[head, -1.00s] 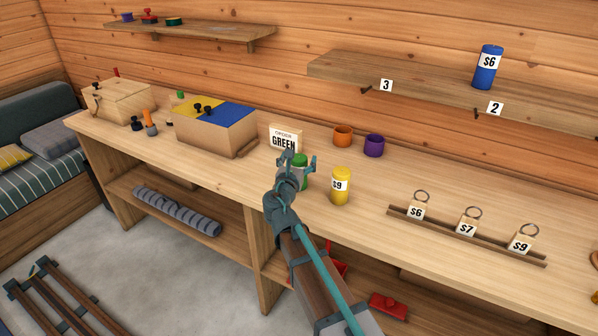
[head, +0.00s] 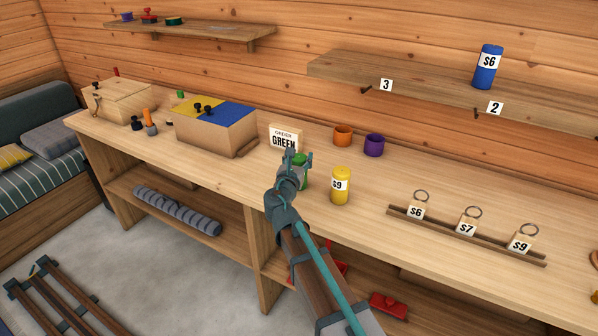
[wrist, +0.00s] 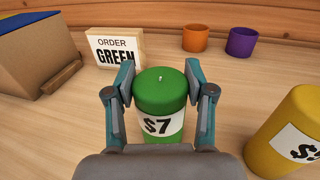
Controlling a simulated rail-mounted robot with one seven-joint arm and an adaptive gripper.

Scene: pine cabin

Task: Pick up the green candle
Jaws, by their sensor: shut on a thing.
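The green candle (wrist: 160,92) stands upright on the counter in the wrist view, with a white "$7" label and a wick on top. My gripper (wrist: 160,88) is shut on it, one finger pad on each side near its top. In the head view the candle (head: 301,172) is partly hidden behind my gripper (head: 299,163). The "ORDER GREEN" sign (head: 286,138) stands just behind it on the counter.
A yellow "$9" candle (head: 341,187) stands close to the right of my gripper. Orange (head: 342,136) and purple (head: 374,145) cups stand behind. A wooden box with yellow and blue lid panels (head: 215,130) is to the left. A tag rack (head: 465,236) lies right.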

